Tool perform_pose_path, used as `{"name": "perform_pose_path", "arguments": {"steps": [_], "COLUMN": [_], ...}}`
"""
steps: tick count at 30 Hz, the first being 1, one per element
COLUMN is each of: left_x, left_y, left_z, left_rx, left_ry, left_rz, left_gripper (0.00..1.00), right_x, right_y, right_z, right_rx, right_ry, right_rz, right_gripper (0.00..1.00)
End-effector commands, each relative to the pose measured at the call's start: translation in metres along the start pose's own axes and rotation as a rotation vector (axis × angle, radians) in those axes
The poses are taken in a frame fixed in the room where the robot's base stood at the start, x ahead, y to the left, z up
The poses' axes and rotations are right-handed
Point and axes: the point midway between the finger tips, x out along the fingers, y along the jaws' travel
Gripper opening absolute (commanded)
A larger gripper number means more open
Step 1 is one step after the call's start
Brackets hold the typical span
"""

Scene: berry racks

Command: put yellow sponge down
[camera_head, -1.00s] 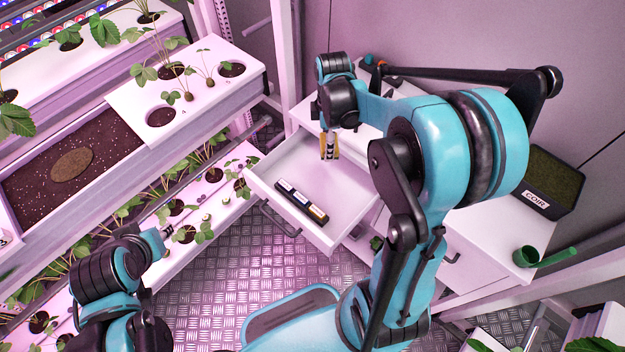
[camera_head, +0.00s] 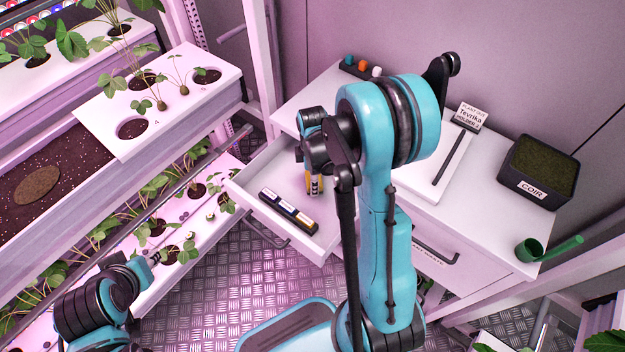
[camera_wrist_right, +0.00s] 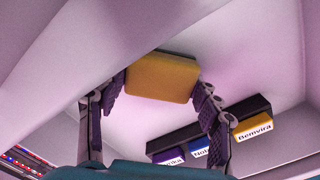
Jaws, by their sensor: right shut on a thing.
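The yellow sponge (camera_wrist_right: 161,78) is between the fingers of my right gripper (camera_wrist_right: 160,88) in the right wrist view. In the head view, only yellow slivers of the sponge (camera_head: 308,182) show beside the right gripper (camera_head: 315,184), low inside the open white drawer (camera_head: 262,172). My right gripper is shut on it. Whether the sponge touches the drawer floor I cannot tell. My left gripper (camera_head: 154,258) is at the lower left, near the lower plant rack and away from the drawer; its opening is too small to judge.
A black holder with labelled blocks (camera_head: 288,212) lies in the drawer near its front, close to my right gripper. The counter holds a coir box (camera_head: 540,172), a green scoop (camera_head: 545,248), and a white board with a pen (camera_head: 445,165). Plant racks (camera_head: 160,85) stand left.

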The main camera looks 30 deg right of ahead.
Motion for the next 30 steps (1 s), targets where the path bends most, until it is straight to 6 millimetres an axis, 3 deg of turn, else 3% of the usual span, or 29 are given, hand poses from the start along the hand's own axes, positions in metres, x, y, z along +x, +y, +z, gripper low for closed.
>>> {"name": "perform_pose_path", "arguments": {"steps": [8,9,11,12,23,30], "left_x": [0.002,0.003,0.002,0.002,-0.002,-0.017], "left_y": [0.0,0.0,0.0,0.0,0.0,0.0], "left_z": [0.001,0.002,0.001,0.001,-0.002,-0.012], "left_rx": [0.0,0.0,0.0,0.0,0.0,0.0], "left_ry": [0.0,0.0,0.0,0.0,0.0,0.0], "left_rz": [0.0,0.0,0.0,0.0,0.0,0.0], "left_gripper": [0.31,0.31,0.31,0.31,0.31,0.31], "right_x": [0.002,0.003,0.002,0.002,-0.003,-0.048], "right_y": [0.0,0.0,0.0,0.0,0.0,0.0], "right_z": [0.0,0.0,0.0,0.0,0.0,0.0], "right_rx": [0.0,0.0,0.0,0.0,0.0,0.0], "right_ry": [0.0,0.0,0.0,0.0,0.0,0.0], "right_rz": [0.0,0.0,0.0,0.0,0.0,0.0], "right_gripper": [0.41,0.66,0.82,0.84,0.84,0.84]}}
